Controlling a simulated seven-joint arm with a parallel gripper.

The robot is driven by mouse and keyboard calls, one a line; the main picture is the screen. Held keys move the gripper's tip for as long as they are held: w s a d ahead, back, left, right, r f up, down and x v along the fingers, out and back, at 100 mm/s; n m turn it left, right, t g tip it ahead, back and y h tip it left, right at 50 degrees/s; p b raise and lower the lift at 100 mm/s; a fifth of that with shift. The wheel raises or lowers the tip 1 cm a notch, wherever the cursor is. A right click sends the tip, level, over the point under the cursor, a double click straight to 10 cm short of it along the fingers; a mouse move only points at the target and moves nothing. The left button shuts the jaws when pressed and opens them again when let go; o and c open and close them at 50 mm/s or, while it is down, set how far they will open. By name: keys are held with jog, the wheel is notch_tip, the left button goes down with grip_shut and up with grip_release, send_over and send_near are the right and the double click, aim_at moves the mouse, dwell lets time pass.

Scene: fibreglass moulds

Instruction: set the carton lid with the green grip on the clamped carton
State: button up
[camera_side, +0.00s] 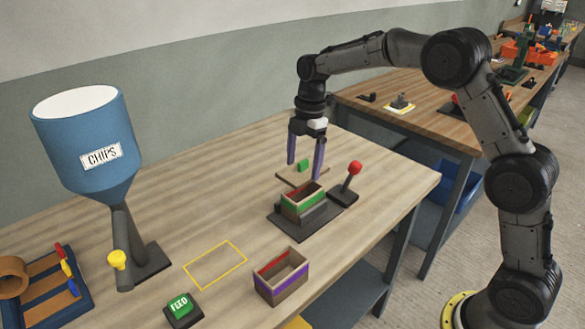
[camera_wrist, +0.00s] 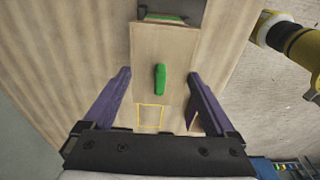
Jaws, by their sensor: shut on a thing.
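The carton lid (camera_wrist: 145,50) is a flat wooden board with a green grip (camera_wrist: 160,80) standing on it. In the side view the green grip (camera_side: 303,166) shows between the purple fingers of my gripper (camera_side: 305,170). In the wrist view the fingers of my gripper (camera_wrist: 160,75) are shut on the lid's two opposite edges, one either side of the grip. The clamped carton (camera_side: 302,207), wooden with a green band, sits open-topped in a dark clamp (camera_side: 322,219). The lid appears just above and behind it, clear of its opening. Part of the lid is hidden by the fingers.
A red-knobbed lever (camera_side: 354,168) stands right of the clamp. A loose carton with a purple band (camera_side: 286,284) stands in front. A yellow outline (camera_side: 215,265), a green FEED button (camera_side: 180,306) and a blue CHIPS hopper (camera_side: 85,140) are left.

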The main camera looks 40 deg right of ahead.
jog(key=shift+f, duration=2.65)
jog(key=shift+f, duration=0.25)
jog(key=o, duration=1)
